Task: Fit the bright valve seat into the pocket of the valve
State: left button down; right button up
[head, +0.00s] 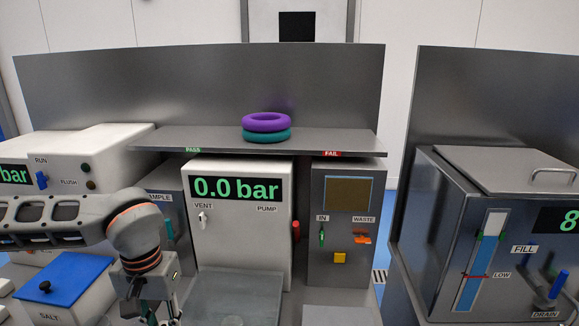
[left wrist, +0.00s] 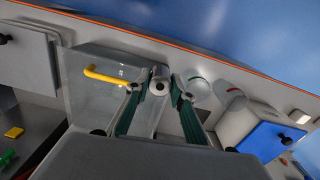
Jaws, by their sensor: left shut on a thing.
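My left gripper (left wrist: 158,84) is shut on a small bright metal piece (left wrist: 158,76) with a round dark hole, which looks like the valve seat. The piece sits between the two fingertips. In the head view my left gripper (head: 150,308) is low at the left, partly cut off by the bottom edge, and the piece cannot be made out there. I cannot make out the valve or its pocket in either view. My right gripper is not in view.
A clear box (left wrist: 88,110) with a yellow handle (left wrist: 104,78) lies beyond the fingers. Pale cups (left wrist: 197,90) and a blue-lidded salt box (head: 62,277) are nearby. A pump unit (head: 240,240) stands behind. Purple (head: 267,122) and teal (head: 266,136) rings lie stacked on the shelf.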

pick_arm(q)
jog(key=w+a+r+n, duration=0.3)
jog(key=w+a+n, duration=0.45)
jog(key=n, duration=0.25)
jog(key=w+a+r+n, duration=0.2)
jog(key=w+a+n, duration=0.4)
jog(key=a+n, duration=0.25)
jog(key=shift+n, duration=0.25)
notch_tip(320, 180, down, 19)
jog(key=shift+s+d+b, duration=0.1)
jog(key=shift+b, duration=0.55)
jog(key=shift+f, duration=0.15)
jog(key=c, duration=1.7)
grip_release()
